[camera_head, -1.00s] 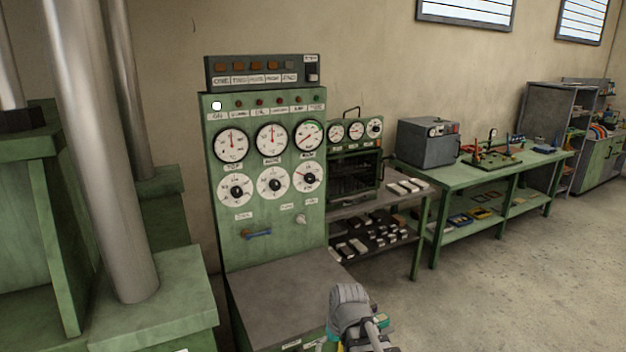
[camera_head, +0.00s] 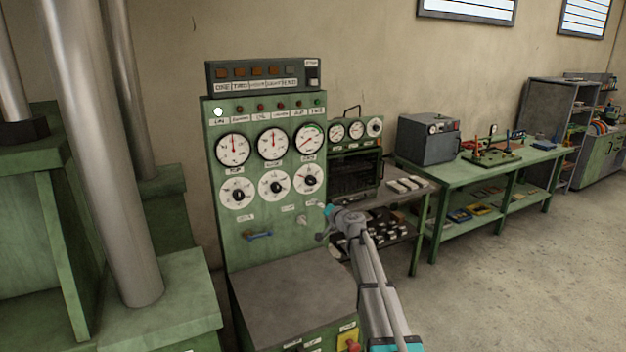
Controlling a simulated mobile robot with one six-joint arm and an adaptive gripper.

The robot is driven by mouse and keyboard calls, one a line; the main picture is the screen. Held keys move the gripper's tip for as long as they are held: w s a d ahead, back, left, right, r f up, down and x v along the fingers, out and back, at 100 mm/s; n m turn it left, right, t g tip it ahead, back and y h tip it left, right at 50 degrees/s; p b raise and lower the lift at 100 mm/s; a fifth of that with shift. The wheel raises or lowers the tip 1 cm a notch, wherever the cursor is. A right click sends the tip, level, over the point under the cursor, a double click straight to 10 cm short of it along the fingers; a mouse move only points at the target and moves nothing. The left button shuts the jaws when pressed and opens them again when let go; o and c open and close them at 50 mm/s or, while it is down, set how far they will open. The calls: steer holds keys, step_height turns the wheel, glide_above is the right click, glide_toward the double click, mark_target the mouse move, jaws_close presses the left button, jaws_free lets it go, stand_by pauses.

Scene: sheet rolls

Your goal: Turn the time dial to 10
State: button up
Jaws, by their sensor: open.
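A green control panel (camera_head: 265,225) stands at centre with three gauges in its upper row. Below them are three white dials with dark centre knobs: left (camera_head: 237,193), middle (camera_head: 274,187) and right (camera_head: 309,179). Their labels and numbers are too small to read, so I cannot tell which is the time dial or its setting. My gripper (camera_head: 325,222) is open and appears empty. It is in front of the panel's right edge, below and right of the right dial. No contact with a dial shows.
A grey ledge (camera_head: 290,300) juts out below. A shelf with an oven (camera_head: 354,172) stands to the right, and a green bench (camera_head: 500,165) beyond it. Thick metal columns (camera_head: 110,150) rise at left.

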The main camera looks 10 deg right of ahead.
mark_target(313, 182)
steer(key=w+d, duration=0.1)
steer(key=w+d+r+m+t+h, duration=0.1)
steer(key=w+d+r+m, duration=0.1)
steer(key=shift+w+d+r+t+h, duration=0.1)
steer(key=shift+w+d+t+h, duration=0.1)
steer(key=shift+w+t+h, duration=0.15)
steer(key=shift+w, duration=0.15)
steer(key=x, duration=1.3)
steer(key=shift+w+a, duration=0.2)
steer(key=shift+w, duration=0.05)
steer(key=c, duration=1.1)
steer(key=shift+c, duration=0.2)
steer(key=shift+m, duration=0.4)
